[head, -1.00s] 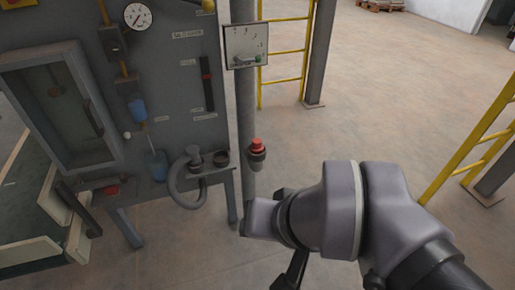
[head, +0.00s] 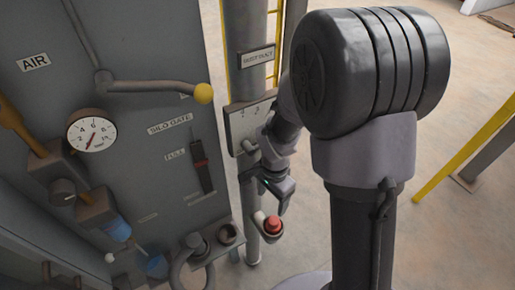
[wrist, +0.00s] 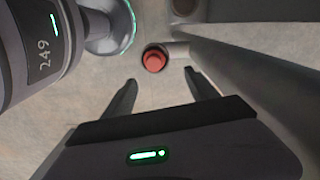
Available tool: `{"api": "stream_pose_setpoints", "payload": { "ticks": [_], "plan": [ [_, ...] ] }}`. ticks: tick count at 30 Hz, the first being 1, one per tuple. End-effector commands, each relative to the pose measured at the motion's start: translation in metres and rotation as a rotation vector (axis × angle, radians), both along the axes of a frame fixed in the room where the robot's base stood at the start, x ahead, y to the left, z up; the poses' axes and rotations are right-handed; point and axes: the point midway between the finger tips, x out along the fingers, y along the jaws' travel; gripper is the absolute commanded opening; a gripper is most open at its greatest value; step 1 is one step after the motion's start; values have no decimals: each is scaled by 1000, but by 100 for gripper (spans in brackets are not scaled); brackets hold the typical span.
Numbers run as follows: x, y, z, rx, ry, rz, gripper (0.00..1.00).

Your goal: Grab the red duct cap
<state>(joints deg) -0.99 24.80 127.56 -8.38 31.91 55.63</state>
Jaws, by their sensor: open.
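The red duct cap (head: 272,225) sits in a dark round socket on a short side stub of the grey dust duct (head: 256,58). In the wrist view the red cap (wrist: 154,60) shows from above, beyond the fingertips and slightly left of the middle between them. My gripper (head: 283,200) is just above the cap in the head view. In the wrist view my gripper (wrist: 162,82) is open, with its two dark fingers apart and nothing between them. The cap looks apart from both fingers.
The grey filler panel stands to the left, with a gauge (head: 91,135), a yellow-knobbed lever (head: 203,93) and a small shelf (head: 218,246) close to the duct. A grey switch box (head: 240,115) is on the duct. Open floor lies to the right, with a yellow rail (head: 465,150).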

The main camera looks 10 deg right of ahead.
Motion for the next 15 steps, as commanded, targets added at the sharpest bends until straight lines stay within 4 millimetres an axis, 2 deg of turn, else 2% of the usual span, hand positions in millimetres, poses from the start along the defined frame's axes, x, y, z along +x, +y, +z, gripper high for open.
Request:
{"api": "stream_pose_setpoints", "payload": {
  "ticks": [6,15],
  "plan": [
    [-2,-1,-54,-2,12,-9,67],
    [-3,-3,-91,-1,8,-9,67]
  ]
}}
